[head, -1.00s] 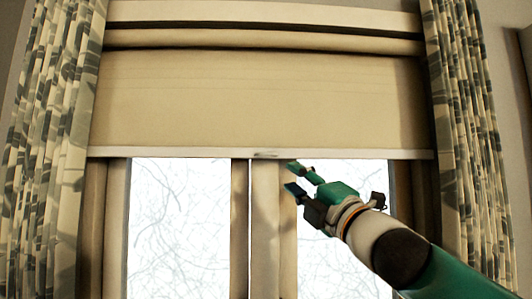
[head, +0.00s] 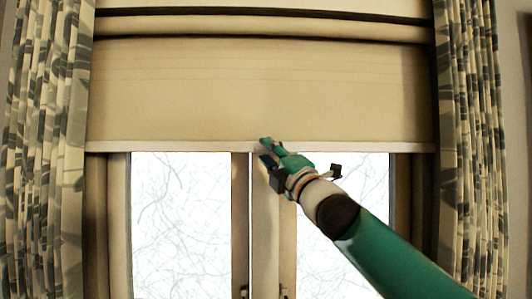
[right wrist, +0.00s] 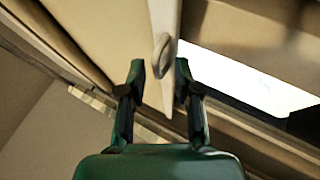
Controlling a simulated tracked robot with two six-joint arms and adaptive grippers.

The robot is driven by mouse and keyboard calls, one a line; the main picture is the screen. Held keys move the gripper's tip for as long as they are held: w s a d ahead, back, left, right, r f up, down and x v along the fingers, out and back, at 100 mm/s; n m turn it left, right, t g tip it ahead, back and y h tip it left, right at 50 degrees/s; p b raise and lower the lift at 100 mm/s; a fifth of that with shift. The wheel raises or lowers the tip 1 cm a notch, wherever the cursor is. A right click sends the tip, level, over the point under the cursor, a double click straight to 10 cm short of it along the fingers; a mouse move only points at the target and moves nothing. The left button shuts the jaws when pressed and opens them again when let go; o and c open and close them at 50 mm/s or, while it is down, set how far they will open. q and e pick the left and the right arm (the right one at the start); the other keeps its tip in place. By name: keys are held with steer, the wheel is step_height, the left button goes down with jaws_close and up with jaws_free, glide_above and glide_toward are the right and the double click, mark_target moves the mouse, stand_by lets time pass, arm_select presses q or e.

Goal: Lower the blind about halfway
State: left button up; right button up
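The beige blind (head: 260,95) covers the upper part of the window, and its pale bottom bar (head: 180,146) hangs level above the bright panes. My right gripper (head: 266,143) is at the middle of this bar in the head view and hides the small pull tab there. In the right wrist view the pull tab (right wrist: 161,55) shows on the bar (right wrist: 165,20), just beyond the fingertips. My right gripper (right wrist: 160,74) is open there, one finger on each side of the bar. I cannot tell whether either finger touches it. My left gripper is not in view.
Patterned curtains hang at the left (head: 45,150) and right (head: 470,150) of the window. A vertical window post (head: 264,230) stands below the bar's middle, between two bright panes (head: 180,220). Small window handles show low on the frame.

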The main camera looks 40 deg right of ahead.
jaws_close()
steer(key=shift+f, duration=0.15)
step_height(320, 180, down, 23)
steer(key=b, duration=2.3)
